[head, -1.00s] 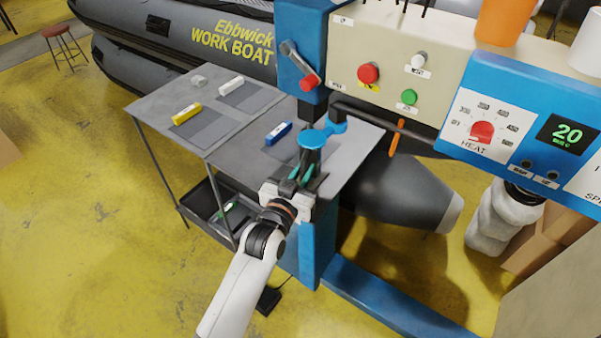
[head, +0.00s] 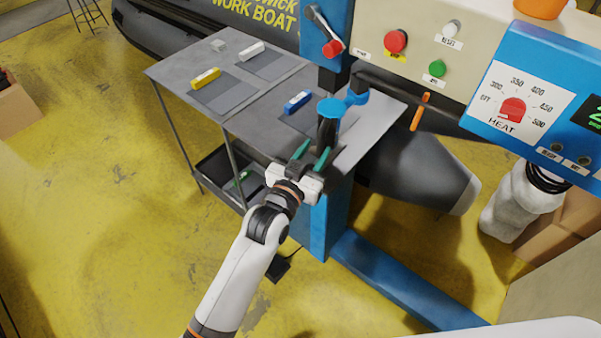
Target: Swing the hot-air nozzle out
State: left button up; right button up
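The hot-air nozzle (head: 328,132) is a dark upright cylinder with a blue round cap (head: 331,108). It hangs from a blue joint (head: 355,97) on a dark arm of the machine, over the right part of the grey table. My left gripper (head: 316,148) has green fingertips and reaches up from below, just on the near side of the nozzle. Its fingers are spread with a gap between them. The right finger overlaps the nozzle's lower end in the picture; I cannot tell if they touch. My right gripper is out of view.
The grey table (head: 262,122) bears a yellow block (head: 205,78), a white block (head: 251,51) and a blue block (head: 297,102). A blue base beam (head: 400,283) lies on the floor.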

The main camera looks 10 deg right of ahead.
pick_arm(q)
jog(key=b+v, duration=0.1)
jog(key=v, duration=0.6)
jog(key=shift+s, duration=0.3)
jog(key=shift+a, duration=0.15)
